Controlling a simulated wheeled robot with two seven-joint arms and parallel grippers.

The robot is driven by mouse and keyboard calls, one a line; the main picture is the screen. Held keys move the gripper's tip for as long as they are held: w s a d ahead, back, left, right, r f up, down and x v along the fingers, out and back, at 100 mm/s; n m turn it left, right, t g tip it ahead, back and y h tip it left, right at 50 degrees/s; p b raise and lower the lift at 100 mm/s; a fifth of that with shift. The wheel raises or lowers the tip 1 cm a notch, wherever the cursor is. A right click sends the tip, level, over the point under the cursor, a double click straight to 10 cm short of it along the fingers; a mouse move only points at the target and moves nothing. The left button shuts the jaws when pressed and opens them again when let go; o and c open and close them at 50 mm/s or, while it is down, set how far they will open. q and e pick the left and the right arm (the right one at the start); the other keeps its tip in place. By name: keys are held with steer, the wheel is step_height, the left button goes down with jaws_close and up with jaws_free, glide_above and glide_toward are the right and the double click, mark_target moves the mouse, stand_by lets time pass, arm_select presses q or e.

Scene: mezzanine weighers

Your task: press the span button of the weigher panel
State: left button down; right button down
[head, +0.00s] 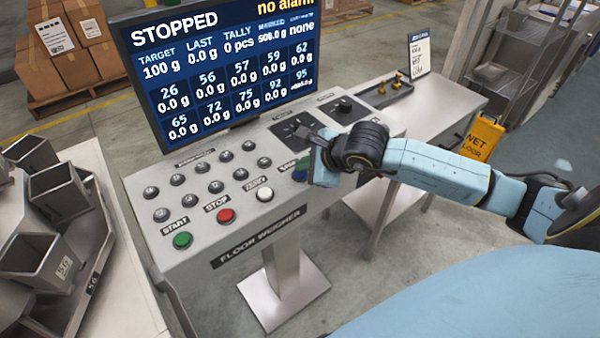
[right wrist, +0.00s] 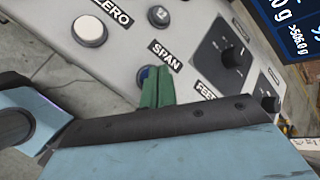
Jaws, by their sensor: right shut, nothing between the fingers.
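The floor weigher panel (head: 195,243) is a grey slanted console with labelled buttons. Its span button is blue; in the right wrist view only its edge (right wrist: 142,76) shows beside my fingertips, below the SPAN label (right wrist: 164,56). In the head view a bit of blue (head: 299,175) shows at my gripper. My right gripper (head: 308,168) is shut and empty, at the panel's right part. Its green fingers (right wrist: 158,86) overlap the span button in the right wrist view; I cannot tell whether they touch it. My left gripper is out of view.
The white ZERO button (head: 265,194), red STOP button (head: 226,215) and green START button (head: 182,240) lie left of my gripper. Dials (head: 343,105) sit beyond it. A screen (head: 225,70) reading STOPPED stands behind the panel. Metal hoppers (head: 60,190) stand at left.

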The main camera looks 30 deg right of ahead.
mark_target(304, 175)
steer(key=shift+f+b, duration=0.45)
steer(key=shift+b, duration=0.1)
stand_by(0.5)
stand_by(0.4)
steer(key=shift+r+p, duration=0.35)
steer(key=shift+r, duration=0.5)
steer(key=shift+r+p, duration=1.35)
steer(key=shift+r, duration=1.25)
steer(key=shift+f, duration=0.1)
